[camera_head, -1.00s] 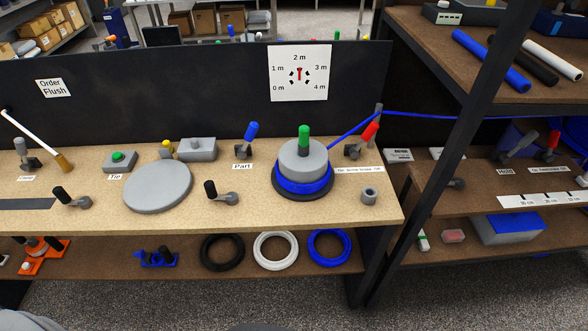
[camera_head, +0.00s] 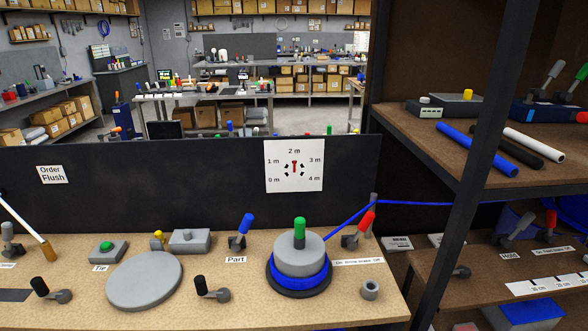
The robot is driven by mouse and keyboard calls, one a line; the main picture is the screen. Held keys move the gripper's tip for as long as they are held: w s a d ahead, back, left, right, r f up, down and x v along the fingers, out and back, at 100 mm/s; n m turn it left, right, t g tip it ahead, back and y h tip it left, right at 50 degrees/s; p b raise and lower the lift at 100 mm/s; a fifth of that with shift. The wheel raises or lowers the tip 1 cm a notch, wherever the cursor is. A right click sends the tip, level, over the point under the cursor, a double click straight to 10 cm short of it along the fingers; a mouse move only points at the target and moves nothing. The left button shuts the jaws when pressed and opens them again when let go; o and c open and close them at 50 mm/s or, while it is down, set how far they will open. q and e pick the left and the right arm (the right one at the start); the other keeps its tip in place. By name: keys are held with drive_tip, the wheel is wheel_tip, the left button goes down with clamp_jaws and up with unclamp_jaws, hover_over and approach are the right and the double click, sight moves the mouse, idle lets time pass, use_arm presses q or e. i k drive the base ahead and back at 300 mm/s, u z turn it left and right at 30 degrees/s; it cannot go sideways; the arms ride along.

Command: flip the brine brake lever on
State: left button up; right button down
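A red-handled lever (camera_head: 365,222) on a grey base stands at the right end of the workbench and leans to the right. A small label (camera_head: 358,262) in front of it seems to read "On: brine brake: Off", with "Off" at its right end. A reel (camera_head: 299,254) with blue tubing and a green-topped post stands just left of the lever. The blue tubing runs up from the reel behind the lever to a grey post (camera_head: 373,200). Neither of my grippers is in view.
A blue-handled lever (camera_head: 246,224) stands behind the "Part" label. A second red-handled lever (camera_head: 551,223) is on the right-hand shelf unit. A dark shelf upright (camera_head: 478,180) separates the two areas. A grey disc (camera_head: 145,280) and black-handled cranks (camera_head: 200,288) occupy the bench.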

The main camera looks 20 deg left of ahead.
sight(352, 244)
drive_tip(key=z, duration=0.7)
drive_tip(key=i, duration=0.65)
drive_tip(key=u, duration=2)
